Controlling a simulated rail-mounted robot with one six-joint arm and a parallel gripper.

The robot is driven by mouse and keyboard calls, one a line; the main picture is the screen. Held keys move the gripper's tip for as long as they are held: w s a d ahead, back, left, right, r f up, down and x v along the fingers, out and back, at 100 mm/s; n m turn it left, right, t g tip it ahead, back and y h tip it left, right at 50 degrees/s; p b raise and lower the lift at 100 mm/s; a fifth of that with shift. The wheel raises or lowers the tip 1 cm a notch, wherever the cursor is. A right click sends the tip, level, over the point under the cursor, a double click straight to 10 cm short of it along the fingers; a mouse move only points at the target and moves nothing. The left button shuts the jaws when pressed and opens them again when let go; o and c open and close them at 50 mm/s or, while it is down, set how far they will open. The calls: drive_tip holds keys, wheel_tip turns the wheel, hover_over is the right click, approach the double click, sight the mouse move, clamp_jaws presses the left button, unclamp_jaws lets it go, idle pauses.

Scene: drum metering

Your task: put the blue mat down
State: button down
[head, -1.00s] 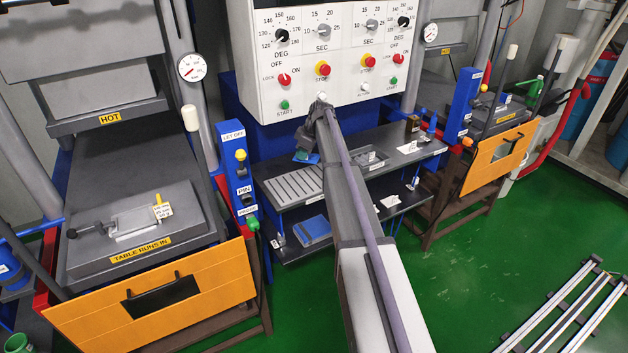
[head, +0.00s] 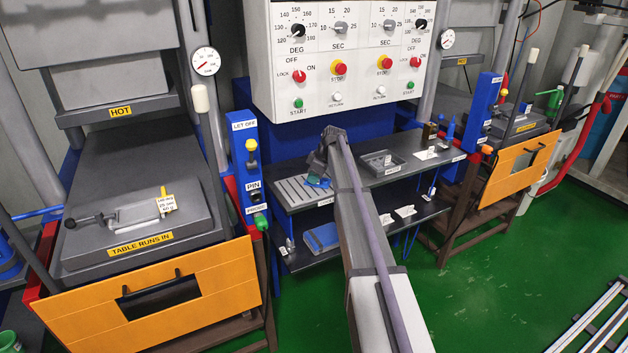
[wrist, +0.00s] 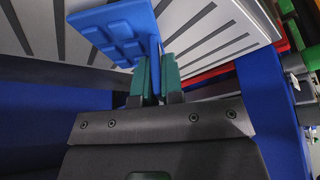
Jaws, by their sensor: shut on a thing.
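The blue mat (wrist: 118,30) is a flat blue piece with raised square pads. My gripper (wrist: 155,78) has teal fingers and is shut on a blue upright part at the mat's edge in the wrist view. In the head view only a small blue patch of the mat (head: 313,180) shows at my gripper (head: 321,175), over the right part of the slatted grey rack (head: 292,190) on the upper shelf. My arm hides much of it. In the wrist view the rack (wrist: 205,38) shows behind the mat. I cannot tell whether they touch.
A small grey tray (head: 381,164) stands right of my arm on the upper shelf. Another blue flat piece (head: 322,238) lies on the lower shelf. The white control panel (head: 340,55) overhangs behind. Presses with orange guards (head: 150,300) stand on both sides.

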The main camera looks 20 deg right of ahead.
drive_tip(key=c, duration=1.2)
unclamp_jaws()
drive_tip(key=shift+c, duration=0.2)
drive_tip(key=shift+r+p, duration=0.45)
drive_tip(key=shift+p, duration=0.1)
drive_tip(key=p+v, duration=1)
drive_tip(key=v, duration=0.1)
drive_tip(key=shift+d, duration=0.2)
drive_tip(key=s+a+m+g+h, duration=0.1)
drive_tip(key=s+a+m, duration=0.2)
drive_tip(key=s+a, duration=0.6)
drive_tip(key=s+a+m+g+h, duration=0.1)
drive_tip(key=s+a+m, duration=0.2)
drive_tip(key=s+a, duration=0.6)
drive_tip(key=s+a+f+m+g+h, duration=0.1)
drive_tip(key=s+a+m, duration=0.2)
drive_tip(key=s+a, duration=0.6)
drive_tip(key=s, duration=1)
drive_tip(key=shift+s+m, duration=0.3)
drive_tip(key=shift+f, duration=0.1)
